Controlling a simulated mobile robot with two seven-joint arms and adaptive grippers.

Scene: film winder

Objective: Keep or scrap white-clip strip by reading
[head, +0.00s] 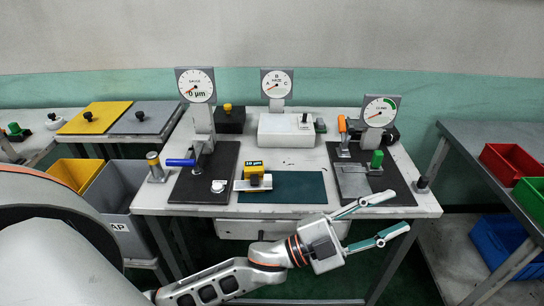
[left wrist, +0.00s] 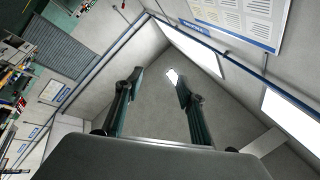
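My left gripper (head: 400,212) is open and empty at the table's front right, its fingers spread toward the right. I cannot make out the white-clip strip for certain. My right gripper is not in view.
A yellow lid (head: 95,115) and a grey lid (head: 145,117) lie at the left above a yellow bin (head: 75,172) and a grey bin (head: 112,190). A clamp dial (head: 380,111) and green handle (head: 377,160) stand right. The green mat (head: 298,187) has bare room.

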